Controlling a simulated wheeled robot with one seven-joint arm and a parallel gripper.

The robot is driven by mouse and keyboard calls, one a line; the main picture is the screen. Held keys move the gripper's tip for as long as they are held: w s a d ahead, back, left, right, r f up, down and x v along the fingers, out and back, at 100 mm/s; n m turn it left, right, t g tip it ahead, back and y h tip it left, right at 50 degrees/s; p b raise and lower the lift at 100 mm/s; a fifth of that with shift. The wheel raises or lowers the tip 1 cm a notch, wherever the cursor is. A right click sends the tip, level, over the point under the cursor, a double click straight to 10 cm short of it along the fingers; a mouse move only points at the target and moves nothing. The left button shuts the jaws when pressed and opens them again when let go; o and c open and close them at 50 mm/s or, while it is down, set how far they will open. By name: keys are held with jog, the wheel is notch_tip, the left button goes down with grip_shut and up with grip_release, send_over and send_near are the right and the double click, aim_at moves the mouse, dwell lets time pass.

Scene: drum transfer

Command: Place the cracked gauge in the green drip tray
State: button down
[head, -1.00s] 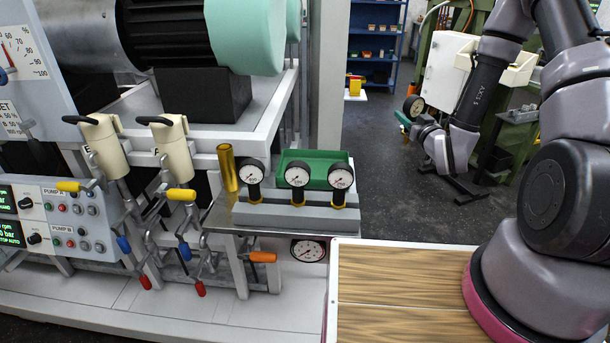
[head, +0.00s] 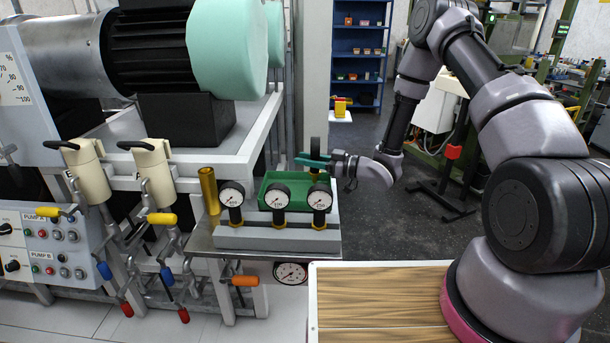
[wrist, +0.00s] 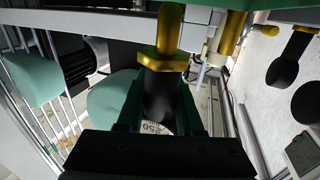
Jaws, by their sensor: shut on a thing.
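My gripper (head: 306,160) has green fingers shut on a gauge (head: 315,144), at the back right of the green drip tray and above it. In the wrist view the held gauge (wrist: 160,98) shows a black body, a brass fitting and a sliver of white dial. Most of its face is hidden, so I cannot see a crack. The green drip tray (head: 268,182) lies behind a grey block and is partly hidden by the gauges there. Its visible floor looks empty.
Three upright gauges (head: 278,197) stand on the grey block (head: 275,240) in front of the tray. A brass cylinder (head: 209,190) stands to their left. A wooden-topped surface (head: 380,295) is at front right. Pump machinery fills the left.

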jog(key=shift+f, duration=2.1)
jog(key=shift+f, duration=0.1)
jog(key=c, duration=0.6)
grip_release()
jog(key=shift+f, duration=0.1)
jog(key=shift+o, duration=0.2)
